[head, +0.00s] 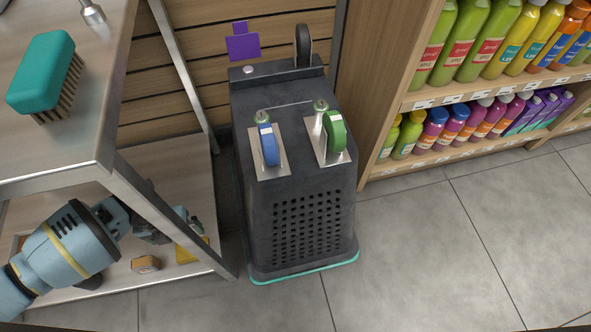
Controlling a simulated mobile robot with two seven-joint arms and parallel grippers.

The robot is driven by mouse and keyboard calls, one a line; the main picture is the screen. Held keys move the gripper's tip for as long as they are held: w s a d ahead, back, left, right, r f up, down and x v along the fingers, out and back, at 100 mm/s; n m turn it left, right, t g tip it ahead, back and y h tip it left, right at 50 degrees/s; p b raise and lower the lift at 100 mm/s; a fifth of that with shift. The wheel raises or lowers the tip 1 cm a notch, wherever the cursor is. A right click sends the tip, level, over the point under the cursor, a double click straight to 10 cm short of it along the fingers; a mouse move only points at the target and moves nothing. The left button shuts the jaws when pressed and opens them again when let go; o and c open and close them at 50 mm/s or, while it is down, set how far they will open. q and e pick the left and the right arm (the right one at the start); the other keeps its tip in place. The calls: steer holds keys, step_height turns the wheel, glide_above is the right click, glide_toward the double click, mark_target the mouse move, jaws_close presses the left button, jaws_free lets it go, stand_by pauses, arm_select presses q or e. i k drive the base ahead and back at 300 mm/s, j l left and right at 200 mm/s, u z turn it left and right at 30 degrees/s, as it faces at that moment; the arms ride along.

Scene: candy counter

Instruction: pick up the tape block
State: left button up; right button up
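I cannot tell for sure which thing is the tape block. A small brown block (145,264) lies on the lower shelf of the metal table, below my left gripper and apart from it. A yellow piece (191,250) lies to its right, partly hidden by the table leg. A blue roll (268,145) and a green roll (334,131) stand on metal plates on the dark cabinet. My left gripper (178,224) reaches over the lower shelf, partly behind the table leg. Its fingers are too hidden to show whether they are open. My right gripper is not in view.
The metal table (75,130) has a slanting leg close to my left arm; a green brush (44,72) sits on its top. The dark cabinet (300,225) stands in the middle. Bottle shelves (470,92) are at right. The grey floor (455,260) there is clear.

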mark_target(146, 264)
steer(key=u, duration=1.5)
